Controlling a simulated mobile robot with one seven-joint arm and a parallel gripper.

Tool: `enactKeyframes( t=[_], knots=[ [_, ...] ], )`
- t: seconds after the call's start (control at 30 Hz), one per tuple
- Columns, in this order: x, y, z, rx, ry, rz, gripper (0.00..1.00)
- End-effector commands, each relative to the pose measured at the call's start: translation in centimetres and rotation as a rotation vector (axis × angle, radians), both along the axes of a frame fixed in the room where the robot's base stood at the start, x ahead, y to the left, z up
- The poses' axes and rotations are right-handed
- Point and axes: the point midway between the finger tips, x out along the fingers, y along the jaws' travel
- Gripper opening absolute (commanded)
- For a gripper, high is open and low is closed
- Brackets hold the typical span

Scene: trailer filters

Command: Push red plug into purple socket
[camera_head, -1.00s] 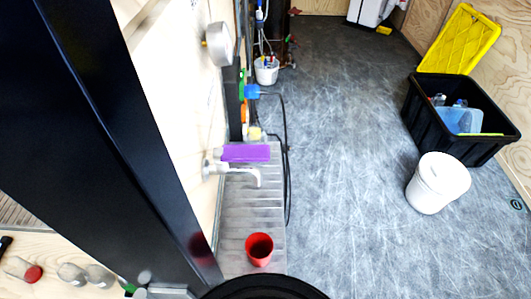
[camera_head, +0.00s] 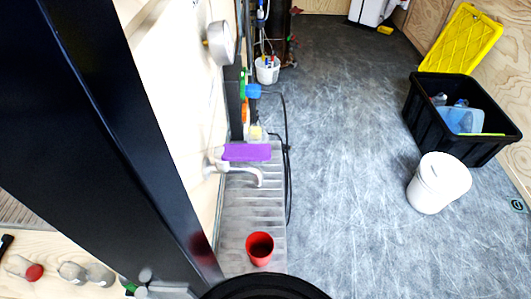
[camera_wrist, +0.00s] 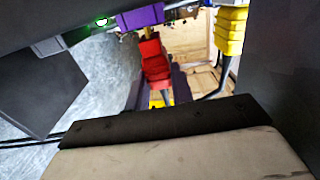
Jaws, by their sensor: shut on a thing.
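In the wrist view the red plug (camera_wrist: 153,60) is a ribbed red piece near the top middle. My gripper (camera_wrist: 157,84) is shut on it, with dark fingers on both sides, partly hidden by the broad hand edge in front. The purple socket (camera_wrist: 140,17) is a purple block just beyond the plug, at the top. The plug's far end lies close to it; I cannot tell whether they touch or how far it is in. The head view does not show my gripper or the plug. It shows a purple block (camera_head: 246,153) beside the wall; I cannot tell whether it is the socket.
Yellow ribbed connectors (camera_wrist: 232,25) with a black cable hang right of the plug. In the head view a red cup (camera_head: 259,248) stands on a grey grooved shelf (camera_head: 240,204) below a tap.

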Motion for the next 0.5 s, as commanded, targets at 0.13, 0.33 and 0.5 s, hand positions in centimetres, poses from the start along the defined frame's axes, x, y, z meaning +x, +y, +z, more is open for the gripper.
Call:
enactKeyframes(
  t=[0.13,0.33,0.5],
  knots=[
    [0.01,0.0,0.03,0.0,-0.001,0.0,0.0],
    [0.03,0.18,0.15,0.0,-0.001,0.0,0.0],
    [0.05,0.55,0.17,0.0,0.0,0.0,0.0]
  ],
)
